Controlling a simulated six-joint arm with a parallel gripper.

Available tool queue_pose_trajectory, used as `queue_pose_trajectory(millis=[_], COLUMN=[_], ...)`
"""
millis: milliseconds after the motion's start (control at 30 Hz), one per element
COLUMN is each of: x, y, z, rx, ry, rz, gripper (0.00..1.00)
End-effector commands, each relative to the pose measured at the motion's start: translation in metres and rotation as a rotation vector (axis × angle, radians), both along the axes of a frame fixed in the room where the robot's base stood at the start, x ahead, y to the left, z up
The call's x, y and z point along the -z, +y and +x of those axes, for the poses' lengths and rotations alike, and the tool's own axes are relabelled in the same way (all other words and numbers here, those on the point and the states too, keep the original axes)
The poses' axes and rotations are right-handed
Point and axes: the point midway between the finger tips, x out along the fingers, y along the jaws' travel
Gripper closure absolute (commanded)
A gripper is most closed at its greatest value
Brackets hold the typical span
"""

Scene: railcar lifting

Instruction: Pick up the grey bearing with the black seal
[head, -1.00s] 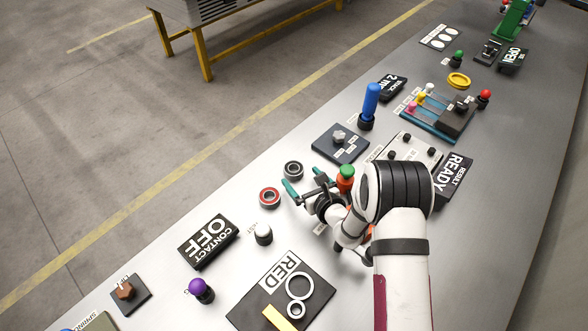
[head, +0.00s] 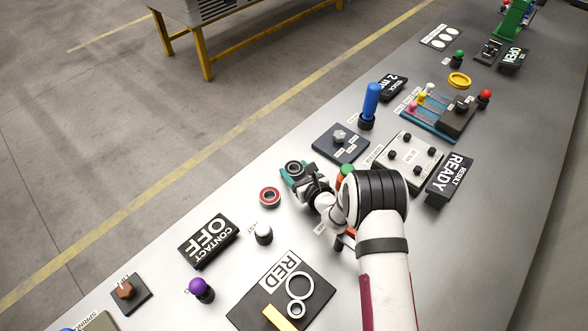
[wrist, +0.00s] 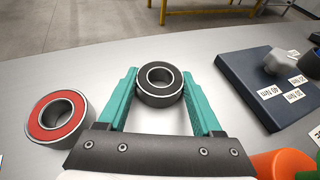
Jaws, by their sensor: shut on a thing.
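The grey bearing with the black seal (wrist: 158,86) stands between the two teal fingers of my gripper (wrist: 160,98) in the wrist view. The fingers are shut on its sides near their tips. In the head view the bearing (head: 294,168) shows at the end of my gripper (head: 296,172), at or close to the table surface; I cannot tell whether it is lifted. A second bearing with a red seal (wrist: 58,118) lies on the table to the left, apart from the fingers. It also shows in the head view (head: 269,196).
A dark blue board with a grey knob (head: 340,142) lies to the right of the gripper. An orange and green piece (wrist: 290,165) is close by at lower right. A white-topped button (head: 263,233) stands nearer. The table beyond the bearing is clear.

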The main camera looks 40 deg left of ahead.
Motion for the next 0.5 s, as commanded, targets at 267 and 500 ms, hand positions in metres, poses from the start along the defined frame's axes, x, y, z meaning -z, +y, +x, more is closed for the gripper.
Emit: queue_pose_trajectory(millis=[267,500], x=[-0.001,-0.019], y=[0.0,0.001], z=[0.0,0.001], rx=[0.0,0.001], ry=[-0.001,-0.003], rz=[0.002,0.003], gripper=[1.0,1.0])
